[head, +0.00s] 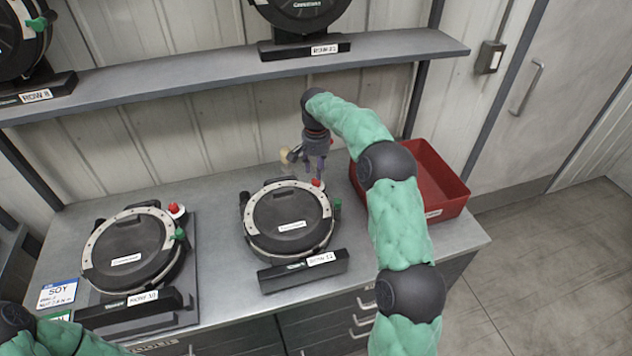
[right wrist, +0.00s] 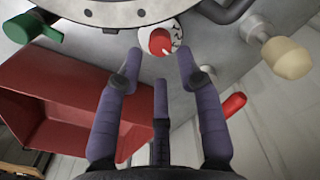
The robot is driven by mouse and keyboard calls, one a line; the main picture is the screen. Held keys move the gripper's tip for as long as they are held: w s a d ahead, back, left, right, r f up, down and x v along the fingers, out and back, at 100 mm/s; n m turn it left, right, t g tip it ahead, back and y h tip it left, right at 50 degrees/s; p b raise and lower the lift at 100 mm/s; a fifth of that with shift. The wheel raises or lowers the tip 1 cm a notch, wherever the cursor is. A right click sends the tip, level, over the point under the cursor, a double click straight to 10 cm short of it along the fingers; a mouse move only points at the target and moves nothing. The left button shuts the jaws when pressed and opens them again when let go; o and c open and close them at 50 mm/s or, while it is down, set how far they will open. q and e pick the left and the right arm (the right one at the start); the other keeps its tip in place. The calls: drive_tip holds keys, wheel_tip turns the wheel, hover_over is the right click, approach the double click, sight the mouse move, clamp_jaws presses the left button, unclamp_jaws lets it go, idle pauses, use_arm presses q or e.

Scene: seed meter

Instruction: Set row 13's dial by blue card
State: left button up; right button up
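The middle seed meter (head: 290,220) stands on the bench; its plate label (head: 321,259) reads ROW 1-something, with the last digit too small to be sure of. It has a pale scale ring, a red-capped knob (head: 317,184) at the top right and a green lever (head: 337,204). My right gripper (head: 317,170) points down over that knob. In the right wrist view its fingers (right wrist: 158,62) are apart and empty, with the red cap (right wrist: 160,41) just beyond the tips. A blue-topped card (head: 59,293) reading SOY lies at the bench's left. My left gripper is out of frame.
Another seed meter (head: 133,250) stands on the left bench. A shelf (head: 200,72) with more meters runs above.

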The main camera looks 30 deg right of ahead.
sight(316, 180)
drive_tip(key=shift+f+b, duration=0.45)
drive_tip(key=shift+f, duration=2.15)
clamp_jaws()
